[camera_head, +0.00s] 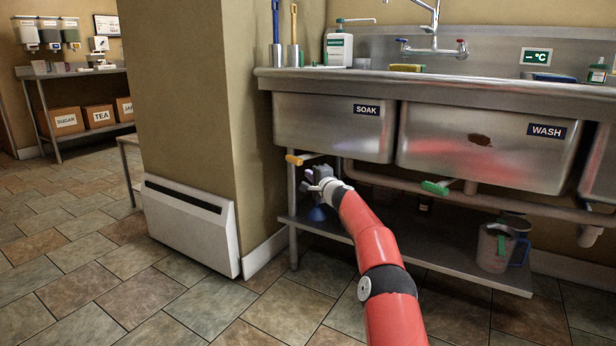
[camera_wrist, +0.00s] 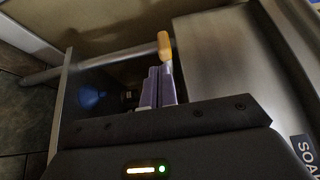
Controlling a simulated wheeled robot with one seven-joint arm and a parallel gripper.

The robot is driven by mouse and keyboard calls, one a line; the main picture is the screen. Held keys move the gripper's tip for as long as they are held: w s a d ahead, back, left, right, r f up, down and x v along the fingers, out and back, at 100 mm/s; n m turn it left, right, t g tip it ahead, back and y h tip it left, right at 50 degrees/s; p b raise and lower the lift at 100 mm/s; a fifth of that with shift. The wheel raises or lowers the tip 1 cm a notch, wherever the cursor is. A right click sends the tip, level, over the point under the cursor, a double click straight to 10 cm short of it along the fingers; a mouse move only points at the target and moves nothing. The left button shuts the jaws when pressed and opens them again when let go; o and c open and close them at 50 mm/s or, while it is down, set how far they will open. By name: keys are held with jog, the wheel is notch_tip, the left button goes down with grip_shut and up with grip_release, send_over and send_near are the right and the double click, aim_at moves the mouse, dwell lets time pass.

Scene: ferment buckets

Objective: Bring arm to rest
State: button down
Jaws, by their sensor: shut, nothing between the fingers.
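My red arm reaches forward from the bottom of the head view toward the left end of the sink unit. My gripper (camera_head: 318,178) is below the front of the SOAK basin (camera_head: 340,128), near an orange-yellow valve handle (camera_head: 302,158). In the wrist view, my gripper's fingers (camera_wrist: 159,75) are together and empty, and they point toward the orange handle (camera_wrist: 164,45). I cannot tell whether the fingertips touch the handle.
The WASH basin (camera_head: 480,148) is to the right, with a green handle (camera_head: 436,187) below it. A metal shelf (camera_head: 420,250) under the sinks holds jugs (camera_head: 495,247). A white wall heater (camera_head: 190,225) stands left. The tiled floor (camera_head: 80,270) at left is clear.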

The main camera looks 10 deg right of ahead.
jog(key=s+a+r+n+g+y, duration=0.1)
jog(key=s+a+r+n+g, duration=0.15)
jog(key=s+a+r, duration=0.35)
jog(key=s+a+r+n+g, duration=0.1)
jog(key=s+a+n, duration=0.25)
jog(key=s, duration=0.35)
jog(key=s+a+r+n+g+y, duration=0.1)
jog(key=s+a+r+n+g, duration=0.1)
jog(key=s+a+r+n, duration=0.4)
jog(key=s+d+f+n+g+h, duration=0.1)
jog(key=s+d+f+g+h, duration=0.15)
jog(key=s, duration=1.05)
jog(key=s+d+f+g+h, duration=0.1)
jog(key=s+d+f, duration=0.15)
jog(key=s, duration=0.95)
jog(key=s+d+f+n+g+h, duration=0.1)
jog(key=s+d+f, duration=0.25)
jog(key=s, duration=0.45)
jog(key=s+d+f+g+h, duration=0.1)
jog(key=s+d+f, duration=0.1)
jog(key=s+f, duration=0.45)
jog(key=s+d+f+n+g+h, duration=0.1)
jog(key=s+d+f+h, duration=0.15)
jog(key=s, duration=0.65)
notch_tip(320, 180, up, 14)
jog(key=p, duration=1.3)
jog(key=shift+f+y, duration=0.25)
jog(key=shift+y, duration=0.15)
